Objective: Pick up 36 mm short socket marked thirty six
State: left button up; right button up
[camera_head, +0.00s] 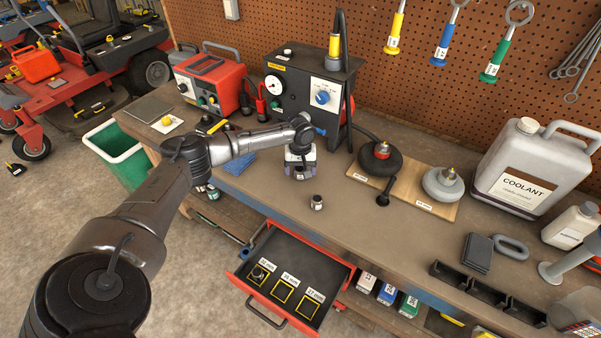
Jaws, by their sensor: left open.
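A small dark socket with a white label (317,202) stands on the bench near its front edge; its marking is too small to read. My left gripper (300,176) is above the bench, pointing down, just behind and left of that socket. It is open and appears empty, not touching the socket. A taller black piece (385,192) stands further right. The open red drawer (248,291) below has three yellow-outlined labelled places; the left one holds a small round dark socket (259,273), the other two look empty. My right gripper is not in view.
A black tester with a gauge (312,90) stands behind my left gripper. A wooden board (431,203) with two round fittings and a coolant jug (530,165) are to the right. A black divided tray (486,290) lies at the bench front. Bench between board and socket is mostly clear.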

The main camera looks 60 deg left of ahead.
pick_arm(q)
jog(key=shift+c, duration=0.2)
jog(key=c, duration=1.1)
